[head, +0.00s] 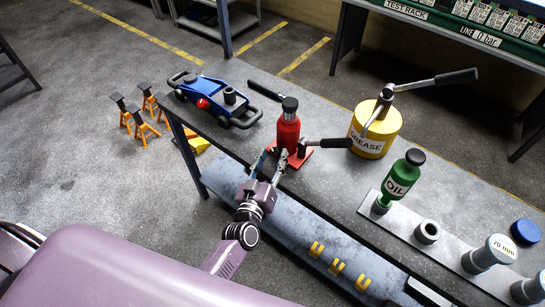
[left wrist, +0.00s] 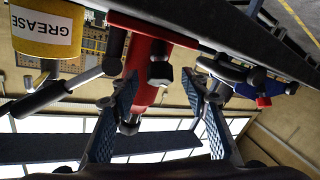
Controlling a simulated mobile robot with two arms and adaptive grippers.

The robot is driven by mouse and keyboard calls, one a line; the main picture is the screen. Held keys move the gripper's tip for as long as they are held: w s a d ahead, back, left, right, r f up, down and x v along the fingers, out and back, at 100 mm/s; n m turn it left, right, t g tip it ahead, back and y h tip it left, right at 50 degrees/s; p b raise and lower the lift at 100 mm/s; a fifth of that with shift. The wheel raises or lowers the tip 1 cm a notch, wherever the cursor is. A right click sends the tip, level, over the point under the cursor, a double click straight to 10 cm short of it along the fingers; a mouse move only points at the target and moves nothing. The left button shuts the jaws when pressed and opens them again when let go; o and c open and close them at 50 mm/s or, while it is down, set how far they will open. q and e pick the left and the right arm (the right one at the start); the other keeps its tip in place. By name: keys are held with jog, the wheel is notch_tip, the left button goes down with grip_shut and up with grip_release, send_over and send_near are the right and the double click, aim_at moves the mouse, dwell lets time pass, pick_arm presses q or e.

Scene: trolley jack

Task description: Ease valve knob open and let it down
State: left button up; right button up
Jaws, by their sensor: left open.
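A red bottle jack (head: 287,131) with a black top stands upright on a red base plate (head: 296,159) near the bench's front edge. Its black-gripped lever (head: 328,143) points right. In the left wrist view, where the scene appears upside down, the jack body (left wrist: 146,62) rises between my fingers. A dark knob (left wrist: 160,73), seemingly the valve knob, shows on its side. My left gripper (head: 272,160) is open in front of the jack's lower part; its fingers also show in the wrist view (left wrist: 160,120). I cannot tell whether they touch. My right gripper is not in view.
On the bench (head: 330,185) are a blue trolley jack (head: 215,100), a yellow grease tin (head: 375,130) with a levered tool, a green oil bottle (head: 401,178) and a grey strip with weights. Orange stands (head: 142,125) are on the floor. A lower shelf (head: 285,225) juts out in front.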

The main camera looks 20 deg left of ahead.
pick_arm(q)
jog(key=s, duration=1.2)
jog(key=shift+r, duration=0.4)
jog(key=shift+w+d, duration=0.1)
jog(key=s+d+f+m+g+h, duration=0.1)
jog(key=s+f+g, duration=0.25)
jog(key=f, duration=0.65)
jog(key=s+f+m+g+h, duration=0.15)
jog(key=s+f, duration=0.35)
jog(key=f, duration=0.5)
jog(key=s+d+f+m+g, duration=0.1)
jog(key=s+f+m+g, duration=0.2)
jog(key=f, duration=0.7)
jog(key=s+a+f+g, duration=0.2)
jog(key=s+f, duration=0.3)
jog(key=s, duration=0.3)
jog(key=s+a+f+g+y, duration=0.1)
jog(key=s+a+f+g, duration=0.2)
jog(key=s, duration=0.5)
jog(key=s+a+f+m+g+y, duration=0.1)
jog(key=s+a+f+g, duration=0.2)
jog(key=s+f, duration=0.3)
jog(key=s+a, duration=0.1)
jog(key=s, duration=0.2)
jog(key=shift+f, duration=0.4)
